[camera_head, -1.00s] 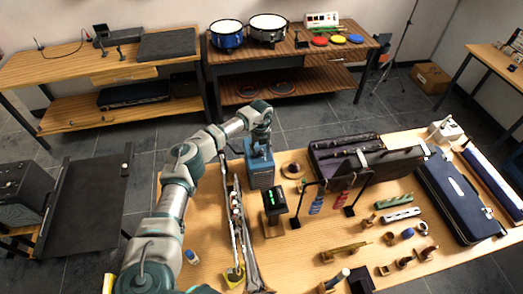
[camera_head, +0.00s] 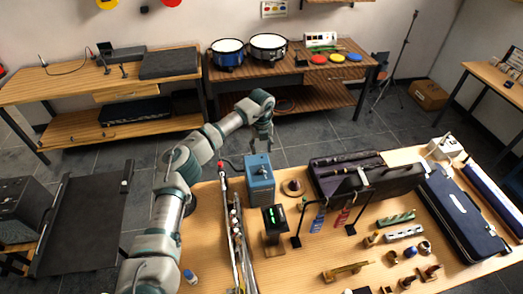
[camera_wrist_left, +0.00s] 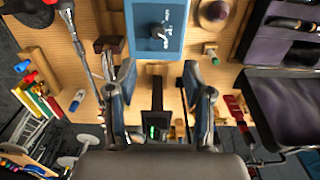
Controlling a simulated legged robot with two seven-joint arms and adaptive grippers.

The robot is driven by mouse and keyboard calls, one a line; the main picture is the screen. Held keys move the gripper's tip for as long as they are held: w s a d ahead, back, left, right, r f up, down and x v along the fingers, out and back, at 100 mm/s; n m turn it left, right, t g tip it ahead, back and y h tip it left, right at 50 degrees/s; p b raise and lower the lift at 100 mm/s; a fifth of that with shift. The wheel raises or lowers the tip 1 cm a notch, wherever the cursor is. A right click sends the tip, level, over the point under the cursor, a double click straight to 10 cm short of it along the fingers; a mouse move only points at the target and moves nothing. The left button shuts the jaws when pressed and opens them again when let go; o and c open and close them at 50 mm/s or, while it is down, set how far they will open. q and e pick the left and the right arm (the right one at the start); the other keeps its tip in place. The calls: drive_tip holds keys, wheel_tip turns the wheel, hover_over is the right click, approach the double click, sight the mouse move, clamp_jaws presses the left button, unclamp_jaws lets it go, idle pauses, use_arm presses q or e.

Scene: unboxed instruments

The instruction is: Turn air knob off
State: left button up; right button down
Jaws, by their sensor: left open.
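A blue box (camera_head: 259,181) stands at the back edge of the wooden table. A small dark knob (camera_head: 260,171) sits on its top. My left gripper (camera_head: 262,146) is above and just behind the box in the head view, pointing down. In the wrist view my left gripper (camera_wrist_left: 160,82) has its fingers spread wide with nothing held between them. The knob is apart from the fingers. My right gripper is in no view.
A black meter with green digits (camera_head: 274,218) stands in front of the box. A brown round piece (camera_head: 293,187) lies right of it, and an open dark case (camera_head: 346,172) is further right. Long metal rods (camera_head: 238,240) lie to the left.

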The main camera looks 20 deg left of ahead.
use_arm(q)
wheel_tip(320, 180, up, 5)
drive_tip(key=m+b, duration=0.1)
drive_tip(key=b, duration=0.2)
hover_over(261, 170)
wheel_tip(261, 170, down, 17)
drive_tip(key=shift+w+a+f+p, duration=0.1)
drive_tip(key=shift+f+p, duration=0.05)
drive_tip(key=shift+p, duration=0.6)
